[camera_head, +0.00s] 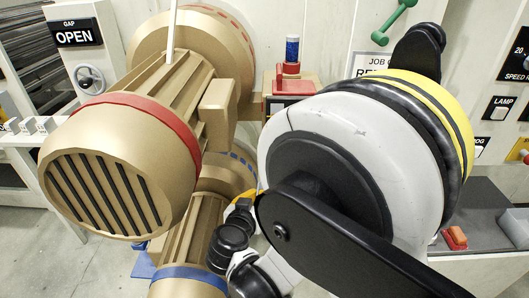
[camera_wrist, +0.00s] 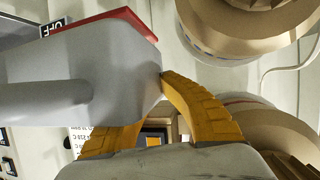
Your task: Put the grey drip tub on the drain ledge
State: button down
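A large grey body, which looks like the grey drip tub (camera_wrist: 90,85), fills the left of the wrist view, very close to the camera. My gripper (camera_wrist: 155,88) has yellow fingers that arch inward toward its right edge. The right fingertip meets that edge; the other fingertip is hidden behind the grey body. The fingers look shut on it, though the contact is partly hidden. In the head view my arm covers most of the gripper and I cannot make out the tub. The drain ledge cannot be told for certain; a grey surface (camera_head: 490,190) lies at the right.
Large gold motor housings (camera_head: 125,160) crowd the left of the head view and also the wrist view's right side (camera_wrist: 270,135). A small red block (camera_head: 455,238) sits at the right. A red-edged plate (camera_wrist: 115,22) borders the grey body.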

jog(key=b+x, duration=0.3)
jog(key=x, duration=0.5)
jog(key=shift+w+f+b, duration=0.25)
jog(key=shift+w+b, duration=0.05)
jog(key=shift+w, duration=0.05)
jog(key=shift+d+f, duration=0.1)
jog(key=c, duration=2.1)
grip_release()
jog(key=shift+f, duration=0.1)
jog(key=shift+c, duration=0.2)
jog(key=o, duration=0.5)
